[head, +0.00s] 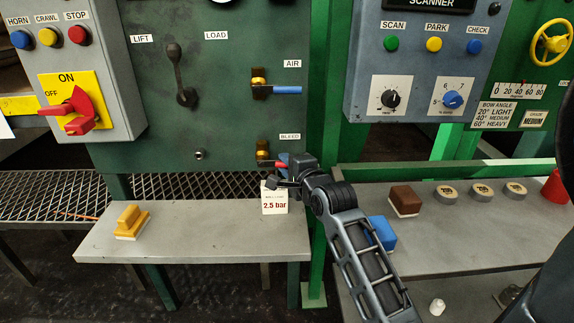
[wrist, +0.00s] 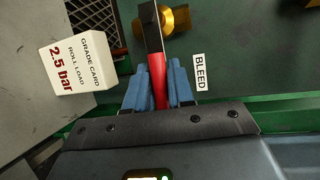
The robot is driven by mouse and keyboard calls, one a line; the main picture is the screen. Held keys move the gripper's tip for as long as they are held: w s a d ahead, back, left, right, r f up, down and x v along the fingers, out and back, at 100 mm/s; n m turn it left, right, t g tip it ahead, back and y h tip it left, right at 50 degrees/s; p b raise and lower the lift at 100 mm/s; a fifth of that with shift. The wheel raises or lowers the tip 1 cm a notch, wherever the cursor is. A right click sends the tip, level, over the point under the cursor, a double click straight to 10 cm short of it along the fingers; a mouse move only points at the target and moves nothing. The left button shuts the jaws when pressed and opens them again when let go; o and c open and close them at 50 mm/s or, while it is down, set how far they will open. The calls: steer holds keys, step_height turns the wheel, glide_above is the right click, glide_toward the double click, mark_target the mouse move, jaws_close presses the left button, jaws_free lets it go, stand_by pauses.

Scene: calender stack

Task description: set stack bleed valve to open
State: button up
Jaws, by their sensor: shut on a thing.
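The stack bleed valve (head: 262,150) has a brass body on the green panel, just below the BLEED label (head: 290,136). Its brass body (wrist: 177,20) and red handle (wrist: 160,70) also show in the wrist view, with the BLEED label (wrist: 199,72) to the right. My gripper (head: 283,171) is at the handle. In the wrist view, the blue fingers of my gripper (wrist: 160,85) are closed on both sides of the red handle.
A white 2.5 bar card (head: 274,200) stands just below my gripper on the grey shelf (head: 190,240). The AIR valve (head: 272,88), with a blue handle pointing right, is above. A yellow block (head: 130,221) sits at the shelf's left.

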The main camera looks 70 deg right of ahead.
jaws_close()
